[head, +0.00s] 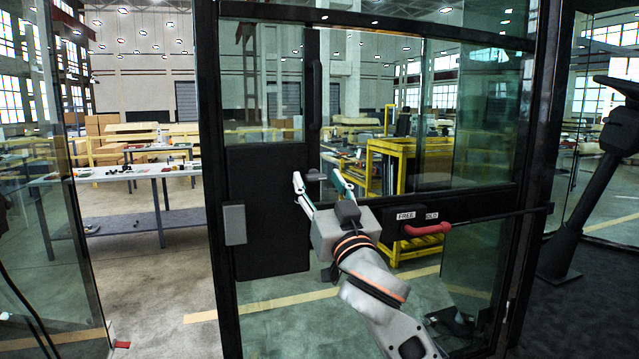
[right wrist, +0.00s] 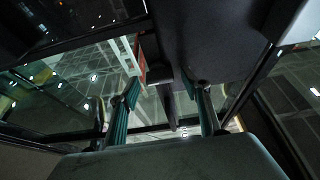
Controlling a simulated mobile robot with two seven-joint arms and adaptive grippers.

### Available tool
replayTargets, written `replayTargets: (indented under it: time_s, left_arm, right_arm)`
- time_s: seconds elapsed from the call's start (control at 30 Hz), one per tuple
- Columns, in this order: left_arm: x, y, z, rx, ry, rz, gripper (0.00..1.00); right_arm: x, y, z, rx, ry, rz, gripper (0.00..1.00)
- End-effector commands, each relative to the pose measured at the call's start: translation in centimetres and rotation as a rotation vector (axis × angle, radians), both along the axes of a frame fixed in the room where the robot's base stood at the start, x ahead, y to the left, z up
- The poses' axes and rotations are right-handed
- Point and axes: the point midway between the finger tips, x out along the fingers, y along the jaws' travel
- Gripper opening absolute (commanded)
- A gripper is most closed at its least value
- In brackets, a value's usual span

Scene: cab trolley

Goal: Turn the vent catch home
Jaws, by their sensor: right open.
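A small grey catch (head: 314,174) sits at the right edge of the door's dark lower panel, below a tall black handle; I take it for the vent catch. My right gripper (head: 317,181) is open, with its fingertips on either side of the catch in the head view. I cannot tell whether they touch it. In the right wrist view the two teal fingers of my right gripper (right wrist: 163,98) are spread, with a dark bar (right wrist: 166,95) visible between them. The catch's exact angle is unclear. My left gripper is not in view.
A red lever (head: 428,229) beside FREE and HOLD labels is just right of my right wrist. A grey box (head: 235,224) is on the door's left edge. The glass and black door frame (head: 217,180) surround the work area. A dark post (head: 590,180) stands at right.

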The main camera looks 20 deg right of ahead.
Motion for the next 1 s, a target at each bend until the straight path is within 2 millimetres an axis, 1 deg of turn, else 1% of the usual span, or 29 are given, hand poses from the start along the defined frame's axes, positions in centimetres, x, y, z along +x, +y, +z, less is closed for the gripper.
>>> replayTargets:
  time_s: [0.03, 0.07, 0.1, 0.17, 0.2, 0.47, 0.63, 0.77, 1.0]
  left_arm:
    - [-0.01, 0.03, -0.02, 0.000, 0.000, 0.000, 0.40]
    - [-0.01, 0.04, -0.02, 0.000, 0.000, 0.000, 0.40]
    - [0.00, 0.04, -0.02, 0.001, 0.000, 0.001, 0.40]
    - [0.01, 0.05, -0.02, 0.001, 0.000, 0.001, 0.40]
    - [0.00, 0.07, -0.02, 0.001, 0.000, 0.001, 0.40]
    - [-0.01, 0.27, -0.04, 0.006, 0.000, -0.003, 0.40]
    - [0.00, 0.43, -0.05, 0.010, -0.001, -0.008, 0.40]
    - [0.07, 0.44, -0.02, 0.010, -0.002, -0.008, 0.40]
    - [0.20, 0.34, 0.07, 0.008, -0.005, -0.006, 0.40]
  right_arm:
    - [-0.01, 0.00, 0.00, 0.000, 0.000, 0.000, 0.47]
    - [-0.02, 0.00, -0.01, 0.000, 0.000, 0.000, 0.45]
    - [-0.02, 0.00, 0.00, 0.000, 0.000, 0.000, 0.34]
    - [-0.03, 0.00, 0.00, 0.000, 0.000, 0.000, 0.19]
    - [-0.03, 0.00, 0.00, 0.000, 0.000, 0.000, 0.09]
    - [-0.04, -0.01, 0.01, -0.009, 0.000, 0.000, 0.09]
    - [-0.04, -0.07, 0.00, -0.054, -0.002, 0.000, 0.09]
    - [-0.06, -0.14, 0.04, -0.127, -0.004, 0.001, 0.09]
    - [-0.04, -0.34, 0.10, -0.330, -0.008, -0.001, 0.09]
